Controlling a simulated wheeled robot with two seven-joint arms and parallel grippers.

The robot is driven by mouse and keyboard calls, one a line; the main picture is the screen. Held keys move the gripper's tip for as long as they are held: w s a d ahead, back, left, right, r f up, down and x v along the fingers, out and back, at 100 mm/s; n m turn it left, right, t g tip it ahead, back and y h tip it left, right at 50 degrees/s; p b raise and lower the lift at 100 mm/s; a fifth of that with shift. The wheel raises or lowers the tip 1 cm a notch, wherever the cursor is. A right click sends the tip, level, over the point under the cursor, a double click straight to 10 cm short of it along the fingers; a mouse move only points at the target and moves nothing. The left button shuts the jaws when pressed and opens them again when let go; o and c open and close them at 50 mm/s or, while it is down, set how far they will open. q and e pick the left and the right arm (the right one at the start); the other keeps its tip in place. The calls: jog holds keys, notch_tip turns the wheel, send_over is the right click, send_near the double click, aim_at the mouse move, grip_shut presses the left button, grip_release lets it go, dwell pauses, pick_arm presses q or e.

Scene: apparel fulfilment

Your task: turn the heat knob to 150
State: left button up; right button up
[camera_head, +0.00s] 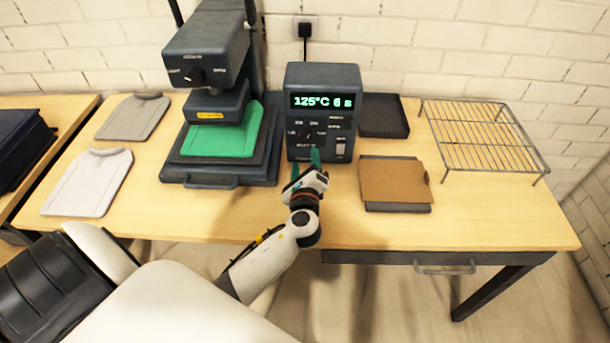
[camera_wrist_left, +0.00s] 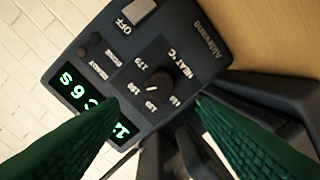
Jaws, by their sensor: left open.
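The dark control box (camera_head: 325,75) stands upright on the table, its green display (camera_head: 321,101) reading 125°C 6 s. The round black heat knob (camera_wrist_left: 160,84) has a pale pointer line and numbers around it; in the head view the knob (camera_head: 307,132) is small, just above my fingertips. My left gripper (camera_head: 305,162) is open in front of the box's lower face. In the left wrist view the gripper's green fingers (camera_wrist_left: 158,104) appear on either side of the knob, with a gap.
A heat press (camera_head: 207,60) with a green garment (camera_head: 222,137) stands left of the box. A black tray (camera_head: 383,116), brown board (camera_head: 393,181) and wire rack (camera_head: 485,137) lie to the right. Grey shirts (camera_head: 88,184) lie at left. The front right tabletop is clear.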

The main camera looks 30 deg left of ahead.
pick_arm(q)
jog(key=shift+v, duration=2)
